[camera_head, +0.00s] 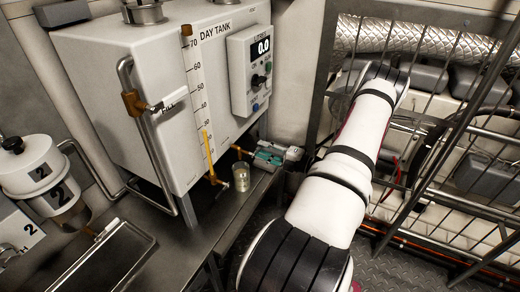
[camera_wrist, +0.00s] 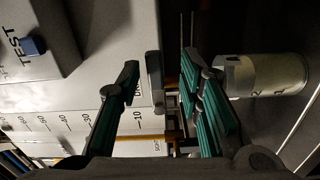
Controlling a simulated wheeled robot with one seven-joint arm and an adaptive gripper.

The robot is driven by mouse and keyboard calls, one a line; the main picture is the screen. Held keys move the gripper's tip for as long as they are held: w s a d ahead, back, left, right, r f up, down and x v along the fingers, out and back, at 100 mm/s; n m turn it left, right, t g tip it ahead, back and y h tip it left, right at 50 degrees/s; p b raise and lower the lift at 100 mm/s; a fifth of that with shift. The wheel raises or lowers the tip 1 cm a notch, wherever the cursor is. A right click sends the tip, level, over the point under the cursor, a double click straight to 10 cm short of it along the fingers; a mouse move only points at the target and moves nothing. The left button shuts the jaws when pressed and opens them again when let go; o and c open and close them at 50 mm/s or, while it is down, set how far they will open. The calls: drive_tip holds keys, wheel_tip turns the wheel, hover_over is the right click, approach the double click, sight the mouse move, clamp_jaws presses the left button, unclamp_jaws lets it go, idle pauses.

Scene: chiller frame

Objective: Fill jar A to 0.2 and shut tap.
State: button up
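The jar (camera_head: 242,175), a small clear cylinder, stands on the bench under the day tank's front edge. It also shows in the wrist view (camera_wrist: 268,75), right of my fingers, with marks on its side. Its jar letter and level are not readable. A brass tap (camera_head: 216,181) shows low on the tank beside the jar. My gripper (camera_head: 266,157) has teal pads and is just behind the jar. In the wrist view my gripper (camera_wrist: 158,62) is open, with a grey lever-like part (camera_wrist: 154,75) between or beyond its fingers; contact cannot be told.
The white day tank (camera_head: 120,80) has a sight scale and a control box (camera_head: 250,70) reading 0.0. A pipe with a brass valve (camera_head: 133,102) stands at its front. A numbered canister (camera_head: 40,175) and a tray (camera_head: 95,262) are left. Wire racking (camera_head: 450,120) is right.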

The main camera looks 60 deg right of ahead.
drive_tip(key=s, duration=0.9)
drive_tip(key=shift+s+d, duration=0.35)
